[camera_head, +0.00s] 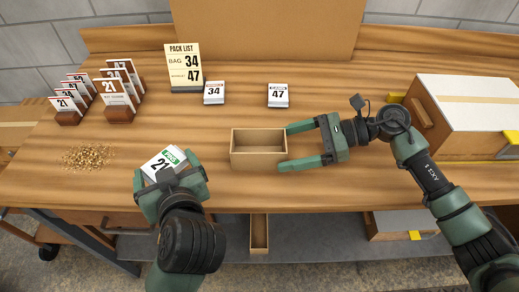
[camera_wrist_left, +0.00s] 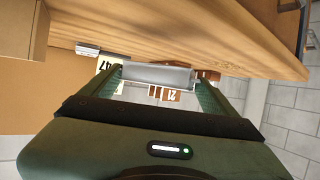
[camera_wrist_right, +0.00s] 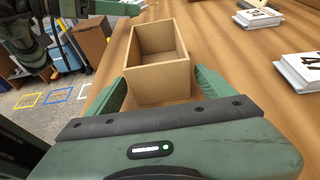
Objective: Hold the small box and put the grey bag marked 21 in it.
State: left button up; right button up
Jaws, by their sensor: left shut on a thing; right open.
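The small open wooden box (camera_head: 258,160) stands empty on the table, in the middle of the head view. My right gripper (camera_head: 284,147) is open at its right end, with a finger on either side; the right wrist view shows the box's near end (camera_wrist_right: 158,84) between the fingertips. Whether they touch it I cannot tell. My left gripper (camera_head: 165,167) is shut on the bag marked 21 (camera_head: 161,163), which shows a white face with a green label. The left wrist view shows the bag's grey side (camera_wrist_left: 157,75) between the fingers. The bag is left of the box, near the table's front edge.
A pack list card (camera_head: 185,66) stands at the back, with packs marked 34 (camera_head: 214,92) and 47 (camera_head: 278,95) before it. A large white-topped box (camera_head: 470,105) is at right.

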aim_at(259, 149)
pick_arm(q)
jog(key=shift+f+b, duration=0.4)
jog(key=shift+f, duration=0.3)
pick_arm(e)
jog(key=shift+x, duration=1.25)
jog(key=c, duration=0.9)
jog(key=o, duration=1.1)
jog(key=shift+o, duration=0.8)
